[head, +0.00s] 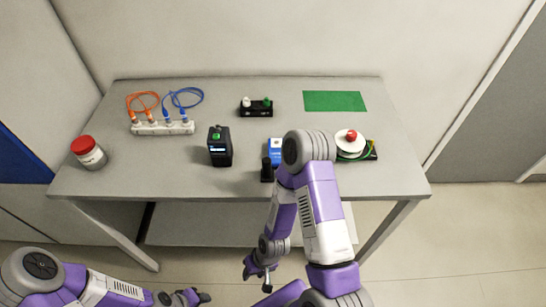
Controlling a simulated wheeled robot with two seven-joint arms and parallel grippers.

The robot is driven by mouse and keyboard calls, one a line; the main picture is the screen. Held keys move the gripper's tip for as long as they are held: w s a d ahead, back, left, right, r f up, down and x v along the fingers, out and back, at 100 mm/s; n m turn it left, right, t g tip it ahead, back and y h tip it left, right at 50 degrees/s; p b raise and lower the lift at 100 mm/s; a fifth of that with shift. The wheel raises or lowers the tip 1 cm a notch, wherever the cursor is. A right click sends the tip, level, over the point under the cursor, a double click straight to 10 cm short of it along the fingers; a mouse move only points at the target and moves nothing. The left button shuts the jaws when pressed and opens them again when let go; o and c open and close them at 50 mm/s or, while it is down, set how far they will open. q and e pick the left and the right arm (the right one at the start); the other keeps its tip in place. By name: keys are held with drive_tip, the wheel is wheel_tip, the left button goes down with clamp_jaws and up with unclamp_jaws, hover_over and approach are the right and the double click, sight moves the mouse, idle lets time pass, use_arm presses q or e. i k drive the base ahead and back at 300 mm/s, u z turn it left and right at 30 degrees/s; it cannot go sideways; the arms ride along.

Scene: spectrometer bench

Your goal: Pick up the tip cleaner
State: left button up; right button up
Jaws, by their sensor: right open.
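A small blue box with a white top (275,150) stands on the table, partly hidden by my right arm; it may be the tip cleaner, but I cannot tell for sure. A small black upright piece (266,170) stands just in front of it. My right gripper (257,277) is open and empty, low in front of the table's front edge, apart from both. My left gripper (196,298) is at the bottom edge of the picture, away from the table; its jaws are too small and cut off to judge.
On the grey table (110,180) are a red-lidded jar (88,153), a white strip with orange and blue cables (163,128), a black device (219,147), a black holder (257,107), a green mat (335,101) and a white disc with a red knob (350,142). The right front is clear.

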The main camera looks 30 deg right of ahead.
sight(273, 154)
drive_tip(key=z, duration=0.55)
drive_tip(key=k, duration=0.6)
drive_tip(key=z, duration=0.45)
drive_tip(key=i, duration=0.5)
